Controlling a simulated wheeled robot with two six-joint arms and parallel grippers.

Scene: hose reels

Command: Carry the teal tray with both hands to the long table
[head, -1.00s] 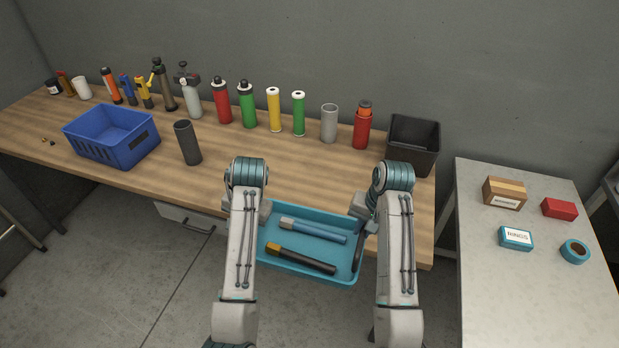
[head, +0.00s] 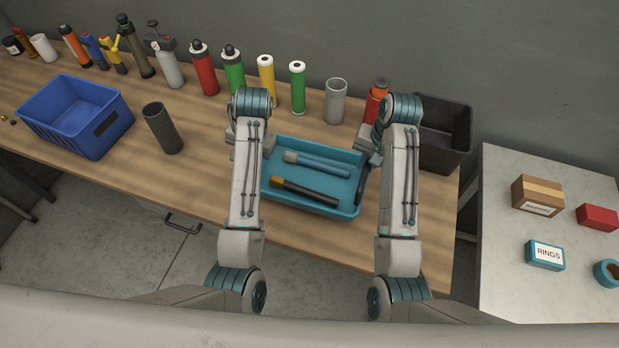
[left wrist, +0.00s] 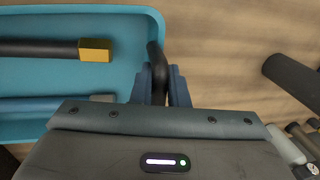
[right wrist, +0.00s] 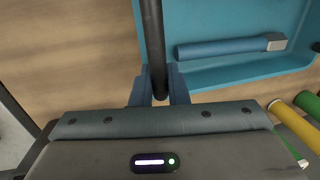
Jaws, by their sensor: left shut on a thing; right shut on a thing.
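The teal tray (head: 318,206) is over the wooden long table (head: 205,190), near its right part; I cannot tell whether it touches the top. In it lie a blue tool with a grey end (head: 325,166) and a black tool with a yellow end (head: 312,193). My left gripper (left wrist: 165,88) is shut on the tray's dark handle at its left end; in the head view my arm mostly hides it. My right gripper (right wrist: 158,88) is shut on the dark handle at the right end, which also shows in the head view (head: 361,184).
Behind the tray stand several canisters, among them a green one (head: 298,88) and a grey cup (head: 336,102). A black bin (head: 450,150) is close on the right, a dark cylinder (head: 163,128) and blue crate (head: 60,125) on the left. A grey side table (head: 505,265) stands at right.

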